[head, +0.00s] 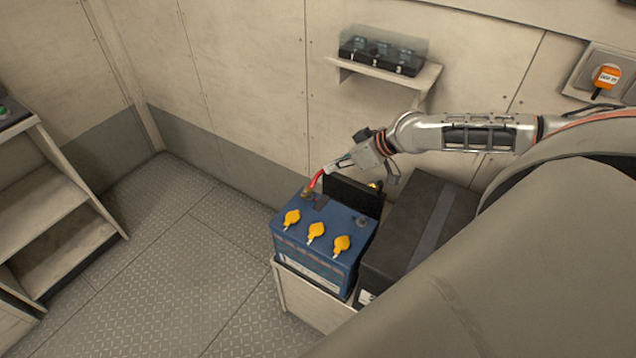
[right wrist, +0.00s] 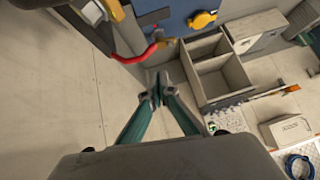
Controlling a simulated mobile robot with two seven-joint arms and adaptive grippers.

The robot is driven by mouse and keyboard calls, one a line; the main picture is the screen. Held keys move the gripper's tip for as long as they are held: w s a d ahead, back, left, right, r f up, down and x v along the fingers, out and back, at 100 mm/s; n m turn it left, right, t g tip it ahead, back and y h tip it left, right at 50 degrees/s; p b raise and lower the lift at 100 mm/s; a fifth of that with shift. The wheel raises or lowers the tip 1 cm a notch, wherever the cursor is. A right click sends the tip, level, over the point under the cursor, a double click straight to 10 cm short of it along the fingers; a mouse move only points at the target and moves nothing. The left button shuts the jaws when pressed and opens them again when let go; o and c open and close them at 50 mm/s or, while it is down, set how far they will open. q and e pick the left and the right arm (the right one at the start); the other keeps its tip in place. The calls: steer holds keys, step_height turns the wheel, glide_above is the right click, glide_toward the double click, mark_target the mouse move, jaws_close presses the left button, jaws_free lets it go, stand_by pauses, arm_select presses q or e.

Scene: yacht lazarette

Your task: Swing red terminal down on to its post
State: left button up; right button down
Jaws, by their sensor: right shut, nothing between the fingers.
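The blue battery (head: 322,262) stands in a pale tray, with several yellow caps on its top. The red terminal lead (head: 317,179) curves at the battery's back left corner, where a brass-coloured post or clamp (head: 307,192) shows. I cannot tell whether the terminal sits on its post. My right gripper (head: 332,168) is beside the red lead. In the right wrist view its fingers (right wrist: 158,92) are together and empty, close to the red lead (right wrist: 138,54). The blue battery (right wrist: 178,18) shows beyond the lead there. My left gripper is not in view.
A dark box (head: 420,225) stands right of the battery. A wall shelf (head: 412,79) carries a covered black unit above my right forearm.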

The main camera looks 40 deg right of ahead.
mark_target(311, 188)
steer(key=x, duration=0.2)
steer(key=s+f+x, duration=0.1)
steer(key=x, duration=0.4)
steer(key=shift+f, duration=0.4)
steer(key=shift+a+f, duration=0.1)
steer(key=shift+f, duration=0.45)
steer(key=shift+a+f, duration=0.2)
steer(key=shift+f, duration=0.2)
